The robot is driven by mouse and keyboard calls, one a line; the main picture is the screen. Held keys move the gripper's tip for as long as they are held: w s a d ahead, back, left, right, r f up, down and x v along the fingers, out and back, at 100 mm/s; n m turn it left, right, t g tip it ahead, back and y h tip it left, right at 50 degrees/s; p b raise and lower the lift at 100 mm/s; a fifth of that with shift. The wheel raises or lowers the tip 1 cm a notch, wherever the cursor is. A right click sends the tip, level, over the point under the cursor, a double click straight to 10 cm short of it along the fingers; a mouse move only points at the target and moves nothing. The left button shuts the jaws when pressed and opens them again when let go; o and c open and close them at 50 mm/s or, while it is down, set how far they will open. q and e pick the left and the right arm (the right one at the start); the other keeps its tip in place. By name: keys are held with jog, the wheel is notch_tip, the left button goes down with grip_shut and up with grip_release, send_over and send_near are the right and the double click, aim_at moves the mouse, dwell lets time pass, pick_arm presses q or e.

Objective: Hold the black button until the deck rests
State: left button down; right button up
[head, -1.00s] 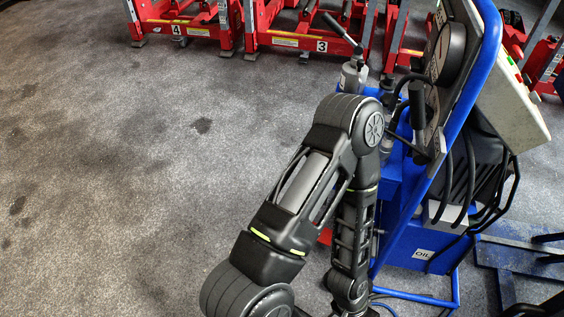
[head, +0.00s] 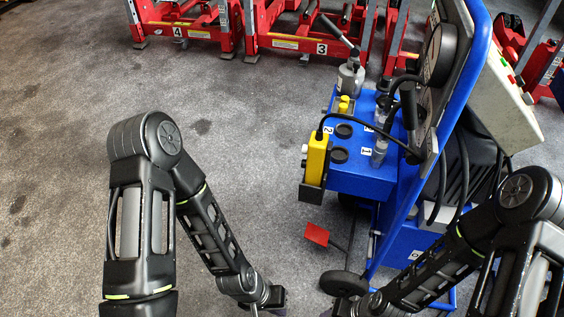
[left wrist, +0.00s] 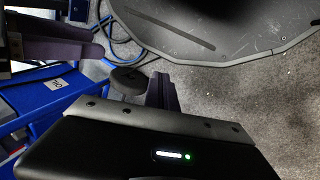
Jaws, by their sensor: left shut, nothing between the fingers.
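A yellow control box (head: 316,158) hangs in a black holder on the left side of the blue unit, with a cable from its top. Small light and dark buttons sit on its left face; I cannot clearly single out the black one. My left gripper (head: 272,298) is low at the bottom of the head view, below the box and apart from it. Its dark fingers (left wrist: 162,92) are shut and empty in the left wrist view. My right gripper (head: 342,308) is partly cut off at the bottom edge; its fingers are unclear. I cannot make out a deck.
The blue unit (head: 350,182) has numbered round ports and bottles on top. A red pedal (head: 316,236) and a black wheel (head: 343,283) are low beside it. Red lifting stands (head: 300,40) are at the back. The grey floor at left is clear.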

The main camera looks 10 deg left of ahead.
aim_at(303, 164)
pick_arm(q)
jog(key=shift+w, duration=0.1)
jog(key=w+a+r+m+t+h, duration=0.1)
jog(key=w+a+r+m+t, duration=0.15)
jog(key=w, duration=0.55)
jog(key=w+a+r+m+t, duration=0.1)
jog(key=w+r+t, duration=0.2)
jog(key=w, duration=0.4)
jog(key=w+a+r+m+t+h, duration=0.1)
jog(key=w+a+r+m+t, duration=0.1)
jog(key=w, duration=0.6)
jog(key=w+a+r+m+t+h, duration=0.1)
jog(key=w+a+r+m+h, duration=0.2)
jog(key=r+m, duration=0.3)
jog(key=w+a+r+m+t+h+b, duration=0.1)
jog(key=w+a+r+m+h, duration=0.2)
jog(key=r+m, duration=0.4)
notch_tip(303, 164, up, 4)
jog(key=shift+w+a+r+t+b, duration=0.3)
jog(key=shift+w+a, duration=0.4)
jog(key=shift+a, duration=0.35)
jog(key=shift+d, duration=0.15)
jog(key=d+b, duration=0.1)
jog(key=d, duration=0.7)
jog(key=shift+s+d, duration=0.25)
jog(key=shift+d, duration=0.05)
